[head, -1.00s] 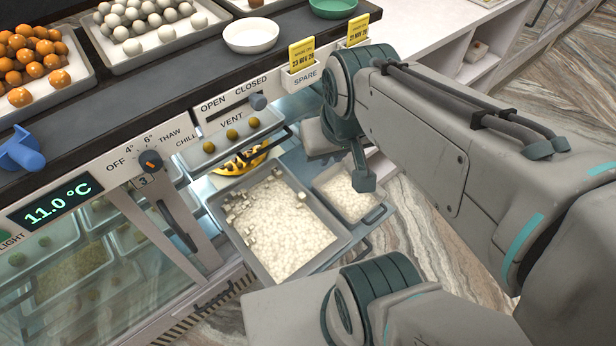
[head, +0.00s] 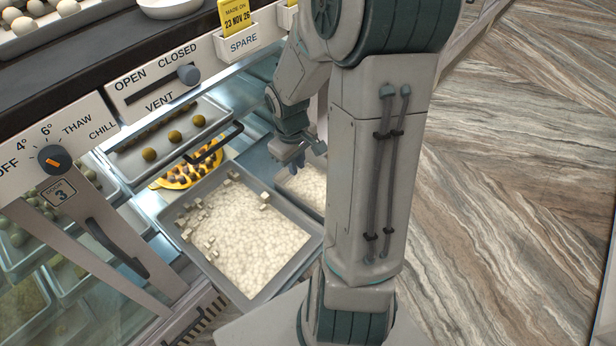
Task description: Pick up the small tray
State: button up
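The small tray (head: 281,187) is grey and holds white pieces. It lies just right of a larger grey tray (head: 190,256), and its right part is hidden behind my arm. My gripper (head: 304,160) is over the small tray's far end, pointing down. Its fingertips are small and partly hidden by the arm, so I cannot tell whether they are open or touch the tray.
The larger tray holds white pieces and several loose cubes. Behind it are a yellow dish (head: 180,178) with dark pieces and a tray of green balls (head: 150,155). The counter front with a dial (head: 52,159) stands at left. Wooden floor (head: 530,170) is clear at right.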

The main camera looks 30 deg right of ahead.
jog(key=b, duration=0.3)
send_over(300, 200)
notch_tip(300, 200, down, 13)
jog(key=shift+y, duration=0.4)
jog(key=shift+w+d+f+b, duration=0.1)
jog(key=shift+f+b, duration=0.65)
jog(key=shift+f, duration=2.25)
grip_shut()
jog(key=shift+r, duration=0.1)
